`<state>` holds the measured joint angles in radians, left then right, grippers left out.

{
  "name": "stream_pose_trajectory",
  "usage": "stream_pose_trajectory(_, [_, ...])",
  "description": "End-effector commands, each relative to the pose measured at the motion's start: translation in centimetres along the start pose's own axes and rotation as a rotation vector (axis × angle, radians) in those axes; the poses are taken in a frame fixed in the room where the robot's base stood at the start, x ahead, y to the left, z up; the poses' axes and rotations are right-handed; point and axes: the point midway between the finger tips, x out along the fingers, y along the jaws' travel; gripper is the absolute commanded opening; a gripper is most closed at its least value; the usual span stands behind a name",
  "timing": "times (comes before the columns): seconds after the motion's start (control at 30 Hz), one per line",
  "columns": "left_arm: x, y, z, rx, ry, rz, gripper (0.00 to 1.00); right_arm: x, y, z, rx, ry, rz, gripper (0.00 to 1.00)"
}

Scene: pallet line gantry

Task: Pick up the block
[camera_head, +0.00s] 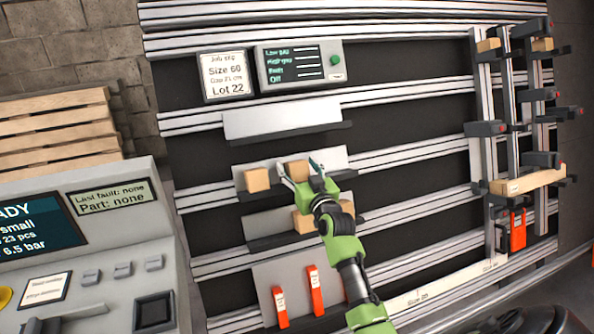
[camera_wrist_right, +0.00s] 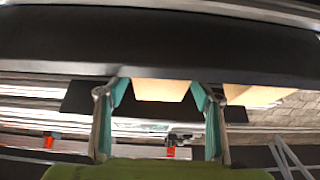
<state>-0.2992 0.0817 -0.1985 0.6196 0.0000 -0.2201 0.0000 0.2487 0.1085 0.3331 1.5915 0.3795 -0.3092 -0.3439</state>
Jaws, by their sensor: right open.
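A light wooden block (camera_head: 297,170) stands on a narrow metal shelf between the fingertips of my right gripper (camera_head: 299,165). The gripper is open, with one finger on each side of the block. In the right wrist view the block (camera_wrist_right: 162,90) shows between the two teal-padded fingers (camera_wrist_right: 162,100). I cannot tell whether either finger touches it. A second block (camera_head: 257,180) stands on the same shelf to the left, and shows at the right in the wrist view (camera_wrist_right: 255,95). My left gripper is not in view.
More wood (camera_head: 303,221) sits on the shelf below, partly behind my right arm. An empty shelf (camera_head: 283,122) is above. Red-and-white tools (camera_head: 315,290) stand lower down. A control console (camera_head: 110,240) is at the left and a clamp rack (camera_head: 512,130) at the right.

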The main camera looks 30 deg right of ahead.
Motion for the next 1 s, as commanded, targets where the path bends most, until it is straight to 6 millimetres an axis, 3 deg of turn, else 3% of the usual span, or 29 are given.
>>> stream_pose_trajectory(0.33, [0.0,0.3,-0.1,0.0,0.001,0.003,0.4,0.6,0.0,0.0,-0.001,0.0,0.0,0.6])
stream_pose_trajectory(0.5, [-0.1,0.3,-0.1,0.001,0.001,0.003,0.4,0.6,0.0,0.0,-0.001,0.0,0.0,0.17])
stream_pose_trajectory(0.83, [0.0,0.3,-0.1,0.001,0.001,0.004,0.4,0.6,0.0,-0.1,0.0,0.001,0.0,0.17])
stream_pose_trajectory(1.0, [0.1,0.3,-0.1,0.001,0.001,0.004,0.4,0.6,0.0,-1.1,0.001,0.003,0.0,0.17])
